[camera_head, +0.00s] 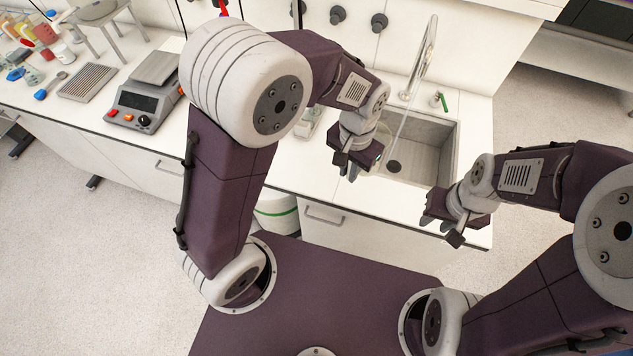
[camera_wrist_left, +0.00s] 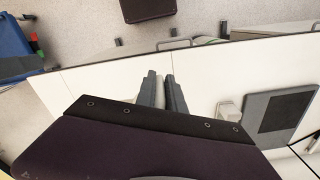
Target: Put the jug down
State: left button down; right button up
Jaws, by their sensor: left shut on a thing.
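My left gripper (camera_head: 352,172) is over the worktop at the left front edge of the sink. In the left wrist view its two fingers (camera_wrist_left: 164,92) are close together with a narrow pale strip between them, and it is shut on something. This is probably the jug.
The sink (camera_head: 440,150) with a tall tap (camera_head: 424,60) lies behind the grippers. A digital scale (camera_head: 145,95) and a grey rack (camera_head: 87,82) stand on the left worktop. A small pale object (camera_wrist_left: 228,108) and a flat grey plate (camera_wrist_left: 280,112) show in the left wrist view.

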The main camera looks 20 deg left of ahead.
pick_arm(q)
jog(key=shift+d, duration=0.2)
jog(key=a+f+p, duration=0.1)
jog(key=a+f, duration=1)
jog(key=shift+s+a+p, duration=0.3)
jog(key=shift+s+a, duration=0.05)
jog(key=shift+f, duration=0.15)
jog(key=shift+s+f, duration=0.1)
jog(key=c, duration=1.4)
grip_release()
jog(key=shift+c, duration=0.2)
